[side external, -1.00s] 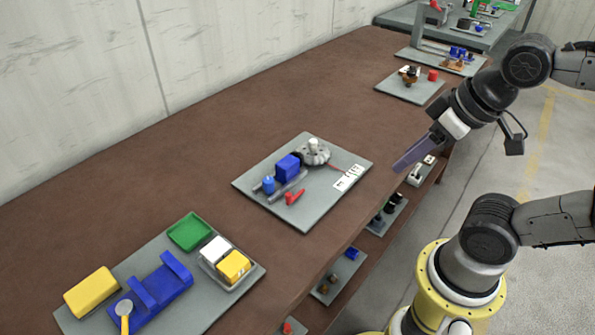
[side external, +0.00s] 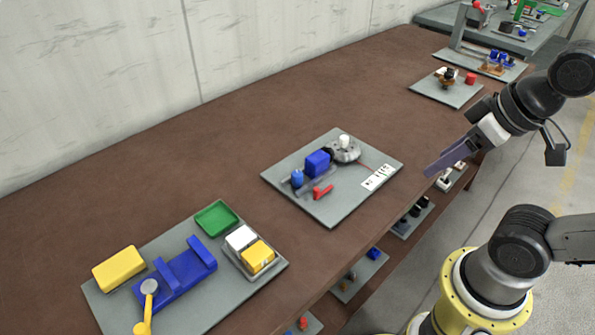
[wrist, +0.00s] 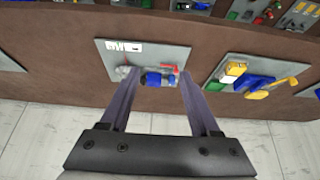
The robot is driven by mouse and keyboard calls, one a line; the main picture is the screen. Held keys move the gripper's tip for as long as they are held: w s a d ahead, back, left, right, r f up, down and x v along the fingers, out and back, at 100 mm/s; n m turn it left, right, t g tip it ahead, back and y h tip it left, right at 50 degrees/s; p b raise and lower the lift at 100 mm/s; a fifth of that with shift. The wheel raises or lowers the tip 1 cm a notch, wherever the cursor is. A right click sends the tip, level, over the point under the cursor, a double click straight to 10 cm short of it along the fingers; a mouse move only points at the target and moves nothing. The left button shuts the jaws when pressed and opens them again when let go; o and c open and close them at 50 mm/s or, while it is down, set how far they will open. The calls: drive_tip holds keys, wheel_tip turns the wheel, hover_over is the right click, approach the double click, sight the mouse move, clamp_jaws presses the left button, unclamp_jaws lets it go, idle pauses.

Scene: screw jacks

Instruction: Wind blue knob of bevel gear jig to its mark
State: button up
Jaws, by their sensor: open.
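The bevel gear jig is a grey plate (side external: 328,215) on the brown bench. It carries a small blue knob (side external: 297,179), a larger blue block (side external: 317,162) and a grey gear disc (side external: 344,153) with a white hub. A red piece (side external: 323,192) and a white marked card (side external: 378,178) are on the plate; the marks are too small to read. My gripper (side external: 430,171) is open and empty, right of the jig and apart from it. In the wrist view the jig plate (wrist: 143,65) shows beyond and between my open fingers (wrist: 155,80). The knob is indistinct there.
A grey board (side external: 225,300) with a blue fixture, yellow block and green tray stands at the left. Another plate (side external: 465,98) with small parts and further fixtures stand toward the far end. The bench between the boards is clear. A shelf below holds several items.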

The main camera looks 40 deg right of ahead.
drive_tip(key=w+r+n, duration=0.6)
drive_tip(key=n+g, duration=0.6)
drive_tip(key=n, duration=0.1)
hover_over(297, 173)
wheel_tip(297, 173, down, 10)
wheel_tip(297, 173, down, 13)
drive_tip(key=shift+f, duration=0.15)
clamp_jaws()
